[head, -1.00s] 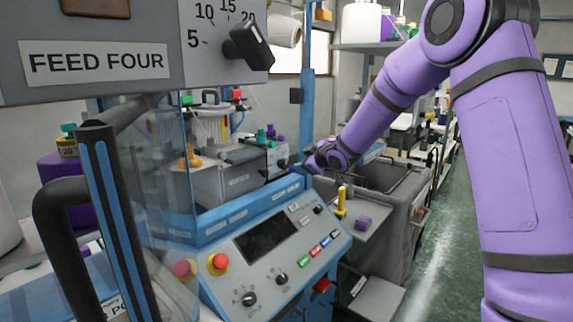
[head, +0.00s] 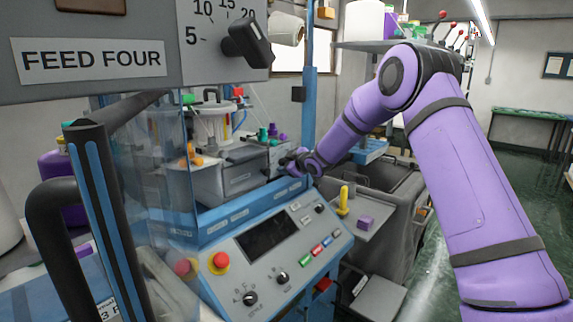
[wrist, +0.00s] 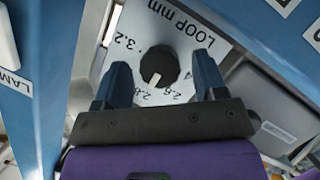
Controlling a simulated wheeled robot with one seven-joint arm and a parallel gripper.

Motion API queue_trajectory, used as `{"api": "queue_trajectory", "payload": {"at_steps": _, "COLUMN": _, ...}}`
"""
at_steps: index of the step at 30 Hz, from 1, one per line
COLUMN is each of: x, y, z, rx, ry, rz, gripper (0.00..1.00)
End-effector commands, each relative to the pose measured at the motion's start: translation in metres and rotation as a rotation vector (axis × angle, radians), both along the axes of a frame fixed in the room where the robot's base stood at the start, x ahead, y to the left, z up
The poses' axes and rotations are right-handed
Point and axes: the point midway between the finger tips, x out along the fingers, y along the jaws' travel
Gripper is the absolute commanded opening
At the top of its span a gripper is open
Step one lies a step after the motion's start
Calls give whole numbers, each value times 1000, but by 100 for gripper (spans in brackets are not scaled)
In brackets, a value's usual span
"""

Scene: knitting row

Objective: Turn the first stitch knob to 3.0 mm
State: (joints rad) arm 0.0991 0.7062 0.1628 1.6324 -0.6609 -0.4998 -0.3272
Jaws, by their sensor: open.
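In the wrist view, a round black knob (wrist: 158,68) sits on a light plate marked "LOOP mm" (wrist: 182,22). Numbers around it include 3.2 and 2.6; others are partly hidden or small. Its white pointer mark faces down and slightly left in the picture, toward the side with 2.8 and 2.6. My gripper (wrist: 163,77) is open, one dark finger on each side of the knob, with gaps visible; no contact shows. In the head view, my gripper (head: 292,162) is at the machine's grey unit behind the blue console, and the knob there is too small or covered to tell.
A blue console (head: 225,275) with a red stop button (head: 219,262), dials and colored buttons stands in front. A clear guard with a black handle (head: 55,205) is at the left. A yellow item (head: 343,200) and a purple block (head: 366,223) lie on a side shelf.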

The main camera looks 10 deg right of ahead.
Motion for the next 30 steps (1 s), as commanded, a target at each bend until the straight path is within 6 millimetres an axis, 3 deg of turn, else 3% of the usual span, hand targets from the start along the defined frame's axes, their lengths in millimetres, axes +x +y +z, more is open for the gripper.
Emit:
{"api": "queue_trajectory", "payload": {"at_steps": 12, "x": 7, "y": 3, "z": -2, "rx": 1, "ry": 1, "rz": 0, "gripper": 65}}
{"api": "queue_trajectory", "payload": {"at_steps": 18, "x": 7, "y": 3, "z": -2, "rx": 1, "ry": 0, "rz": 0, "gripper": 19}}
{"api": "queue_trajectory", "payload": {"at_steps": 19, "x": 7, "y": 3, "z": -2, "rx": 1, "ry": 0, "rz": 0, "gripper": 16}}
{"api": "queue_trajectory", "payload": {"at_steps": 30, "x": 7, "y": 2, "z": -2, "rx": 46, "ry": 32, "rz": -1, "gripper": 16}}
